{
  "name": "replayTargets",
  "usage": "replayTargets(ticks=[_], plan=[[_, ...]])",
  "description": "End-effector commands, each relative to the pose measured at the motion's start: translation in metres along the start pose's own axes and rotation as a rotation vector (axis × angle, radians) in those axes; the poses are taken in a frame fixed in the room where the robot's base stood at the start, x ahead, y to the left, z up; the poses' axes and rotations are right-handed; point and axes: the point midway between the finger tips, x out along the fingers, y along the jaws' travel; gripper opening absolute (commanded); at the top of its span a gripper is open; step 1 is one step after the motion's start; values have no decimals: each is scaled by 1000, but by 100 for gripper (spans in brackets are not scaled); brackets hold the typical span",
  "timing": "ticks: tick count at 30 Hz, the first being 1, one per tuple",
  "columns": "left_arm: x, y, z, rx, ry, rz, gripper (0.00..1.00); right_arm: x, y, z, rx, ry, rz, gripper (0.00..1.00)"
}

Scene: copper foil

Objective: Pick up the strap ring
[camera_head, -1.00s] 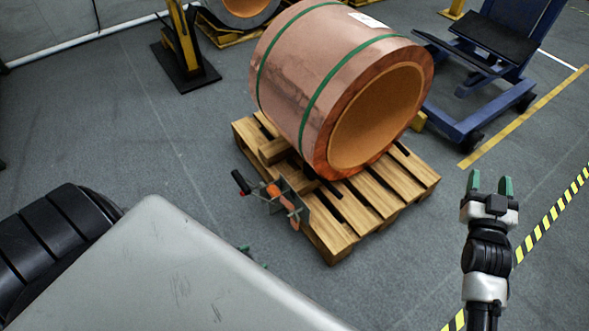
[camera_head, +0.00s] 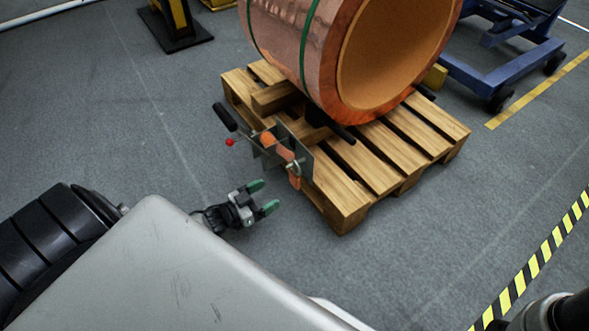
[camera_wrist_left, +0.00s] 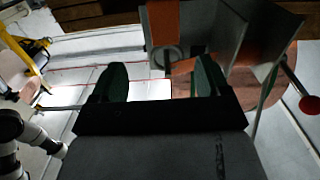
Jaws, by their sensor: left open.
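A metal bracket (camera_head: 300,155) stands at the near left edge of the wooden pallet, with orange pieces (camera_head: 268,141) on it. I cannot tell for sure which part is the strap ring; a small pale ring-like piece (camera_head: 293,169) shows on the bracket's near side. My left gripper (camera_head: 263,197) is open and empty, below and left of the bracket, its green fingertips pointing right. In the left wrist view, the left gripper (camera_wrist_left: 163,78) is open, with the bracket (camera_wrist_left: 205,28) and an orange piece (camera_wrist_left: 164,22) beyond its fingers. My right gripper is out of view.
The pallet (camera_head: 375,165) carries a large copper coil (camera_head: 292,45) with green straps. A black handle (camera_head: 225,117) and a red knob (camera_head: 229,142) stick out left of the bracket. A blue cart (camera_head: 500,70) stands at upper right.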

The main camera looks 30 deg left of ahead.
Motion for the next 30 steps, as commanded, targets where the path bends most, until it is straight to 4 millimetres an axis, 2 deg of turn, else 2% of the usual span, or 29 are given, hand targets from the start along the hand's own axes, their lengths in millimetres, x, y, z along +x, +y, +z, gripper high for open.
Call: replayTargets(ticks=[3, 9, 14, 24, 30], plan=[[18, 0, 2, 1, 10, 3, 77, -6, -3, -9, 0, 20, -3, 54], [47, 0, 1, 1, 7, 3, 77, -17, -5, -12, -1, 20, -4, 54], [57, -1, 0, 1, 5, 2, 77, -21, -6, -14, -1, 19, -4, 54], [98, -7, 0, 0, 6, 2, 77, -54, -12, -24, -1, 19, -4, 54], [106, -7, -4, -1, 2, 1, 77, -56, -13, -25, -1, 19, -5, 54]])
